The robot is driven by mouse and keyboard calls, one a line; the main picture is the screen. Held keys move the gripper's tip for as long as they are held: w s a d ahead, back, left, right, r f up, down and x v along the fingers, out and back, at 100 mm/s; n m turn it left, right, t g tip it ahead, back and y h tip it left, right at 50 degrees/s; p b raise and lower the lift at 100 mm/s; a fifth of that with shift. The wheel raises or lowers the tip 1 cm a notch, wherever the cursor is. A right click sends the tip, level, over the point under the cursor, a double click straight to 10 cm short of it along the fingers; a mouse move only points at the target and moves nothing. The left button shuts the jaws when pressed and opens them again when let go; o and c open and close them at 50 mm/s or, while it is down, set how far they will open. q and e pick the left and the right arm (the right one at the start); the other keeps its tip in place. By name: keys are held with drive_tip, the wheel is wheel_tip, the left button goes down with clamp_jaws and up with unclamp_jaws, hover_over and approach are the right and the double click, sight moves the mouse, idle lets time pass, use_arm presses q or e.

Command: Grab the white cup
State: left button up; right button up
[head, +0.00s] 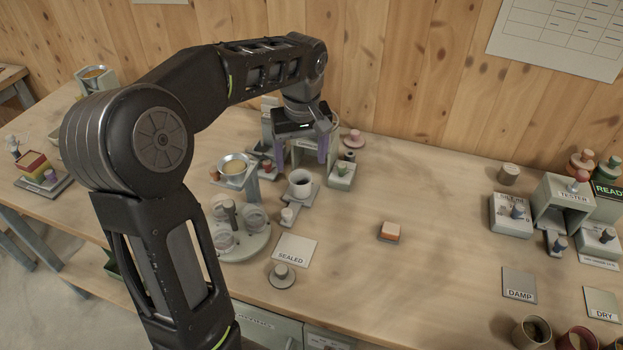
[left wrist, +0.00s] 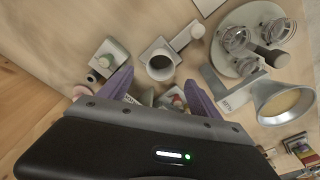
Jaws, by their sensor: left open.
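The white cup (head: 300,185) stands upright on a small grey stand on the bench, with a dark opening. In the left wrist view the cup (left wrist: 159,66) shows just beyond the fingertips, roughly centred between them. My left gripper (head: 302,158) has purple fingers spread apart and is empty. It is behind and above the cup in the head view, and its fingers (left wrist: 158,77) do not touch the cup in the left wrist view. My right gripper is in neither view.
A funnel (head: 235,165) on a stand and a round carousel with clear jars (head: 240,240) are left of the cup. A grey block with a knob (head: 341,176) is close on its right. An orange-topped block (head: 390,231) lies farther right, with clear bench around it.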

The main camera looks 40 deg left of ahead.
sight(300, 179)
use_arm(q)
drive_tip(key=shift+s, duration=0.1)
drive_tip(key=shift+a+f, duration=0.1)
drive_tip(key=shift+f, duration=1.2)
drive_tip(key=f, duration=0.3)
drive_tip(key=f+p, duration=0.1)
drive_tip(key=f, duration=0.1)
drive_tip(key=shift+w+a+f, duration=0.1)
drive_tip(key=shift+w+a, duration=0.1)
drive_tip(key=shift+w, duration=0.1)
drive_tip(key=shift+c, duration=0.2)
drive_tip(key=c, duration=1.4)
